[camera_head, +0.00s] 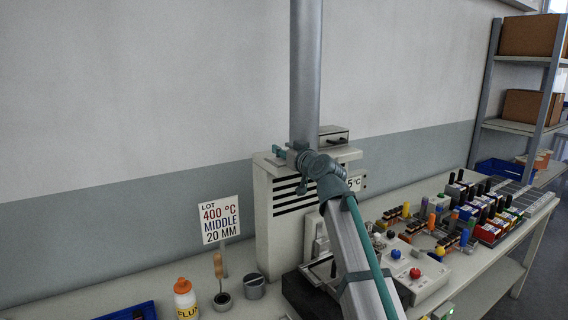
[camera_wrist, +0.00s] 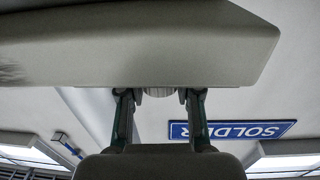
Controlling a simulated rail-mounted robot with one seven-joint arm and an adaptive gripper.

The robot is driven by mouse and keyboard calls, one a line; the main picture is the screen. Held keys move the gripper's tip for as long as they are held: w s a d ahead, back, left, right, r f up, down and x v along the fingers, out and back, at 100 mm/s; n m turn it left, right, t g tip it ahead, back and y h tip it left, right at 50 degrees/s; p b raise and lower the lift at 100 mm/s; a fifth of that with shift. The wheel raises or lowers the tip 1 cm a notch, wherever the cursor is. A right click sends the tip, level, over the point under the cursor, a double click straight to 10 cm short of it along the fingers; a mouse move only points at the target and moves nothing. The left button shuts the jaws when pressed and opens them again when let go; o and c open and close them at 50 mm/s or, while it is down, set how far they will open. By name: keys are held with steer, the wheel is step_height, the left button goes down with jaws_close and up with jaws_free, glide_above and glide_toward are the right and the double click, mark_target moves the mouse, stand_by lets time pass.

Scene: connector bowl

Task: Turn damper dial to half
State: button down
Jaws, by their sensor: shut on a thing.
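My gripper (camera_wrist: 160,95) shows in the wrist view with its two dark fingers on either side of a small pale ribbed knob (camera_wrist: 160,91), which looks like the damper dial. The fingers are shut on it. The knob sits at the edge of a large grey housing (camera_wrist: 150,45), which hides most of it. Its marks and pointer cannot be seen, so its setting cannot be told. In the head view my arm crosses in front of a vented pale cabinet (camera_head: 264,225); the dial and fingertips cannot be made out there.
A sign (camera_head: 220,219) reads "LOT 400 °C MIDDLE 20 MM". A flux bottle (camera_head: 186,298) and a grey cup (camera_head: 255,286) stand left of the cabinet. Several connectors and a control box (camera_head: 414,275) crowd the bench at right. A blue SOLDER sign (camera_wrist: 232,129) appears inverted.

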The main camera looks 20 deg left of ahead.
steer(key=b, duration=0.3)
steer(key=shift+w+f+n+g+y, duration=0.15)
steer(key=shift+f+n+g+y, duration=0.15)
steer(key=shift+f+n+g, duration=0.1)
steer(key=n+g+y+b, duration=0.1)
steer(key=b, duration=0.2)
steer(key=shift+r+b, duration=0.1)
steer(key=shift+b, duration=0.25)
steer(key=n+g+y+b, duration=0.1)
steer(key=n+g+b, duration=0.1)
steer(key=b, duration=0.3)
steer(key=shift+r+g+y+b, duration=0.1)
steer(key=shift+g+y+b, duration=0.2)
steer(key=shift+g, duration=0.5)
steer(key=n+g+y+b, duration=0.1)
steer(key=n+g+b, duration=0.1)
steer(key=g+b, duration=0.1)
steer(key=shift+n+g, duration=0.3)
steer(key=shift+r+n+g+b, duration=0.15)
steer(key=shift+n+g+b, duration=0.4)
steer(key=shift+g, duration=0.25)
steer(key=shift+s+g, duration=0.2)
steer(key=shift+g, duration=0.1)
steer(key=c, duration=0.8)
jaws_free()
steer(key=shift+o, duration=0.2)
